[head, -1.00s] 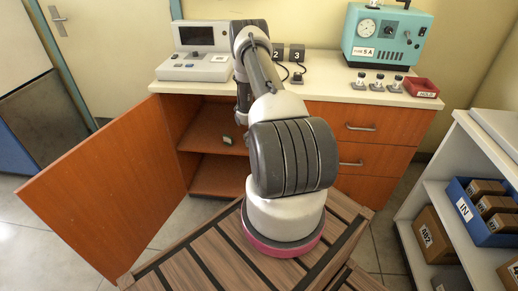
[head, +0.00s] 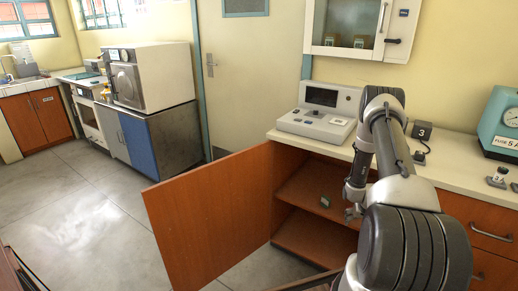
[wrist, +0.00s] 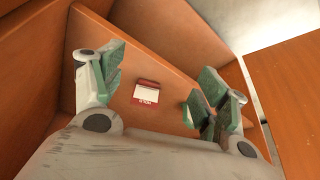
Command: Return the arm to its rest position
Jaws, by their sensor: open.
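My arm (head: 395,165) reaches forward and bends down in front of the open cabinet in the head view. My gripper (head: 352,212) hangs low at the cabinet opening, partly hidden by the arm. In the wrist view my gripper (wrist: 158,85) has its two green-padded fingers spread wide with nothing between them. Beyond the fingers, a small red-and-white labelled item (wrist: 147,92) lies on an orange-brown cabinet surface, apart from the fingers. In the head view a small dark item (head: 325,201) sits on the cabinet shelf (head: 300,190).
The open cabinet door (head: 215,215) swings out left of the arm. The counter (head: 450,170) above carries a control console (head: 318,112), a block marked 3 (head: 422,130) and a teal device (head: 503,125). A wall cabinet (head: 360,30) hangs above. The floor (head: 90,200) at left is clear.

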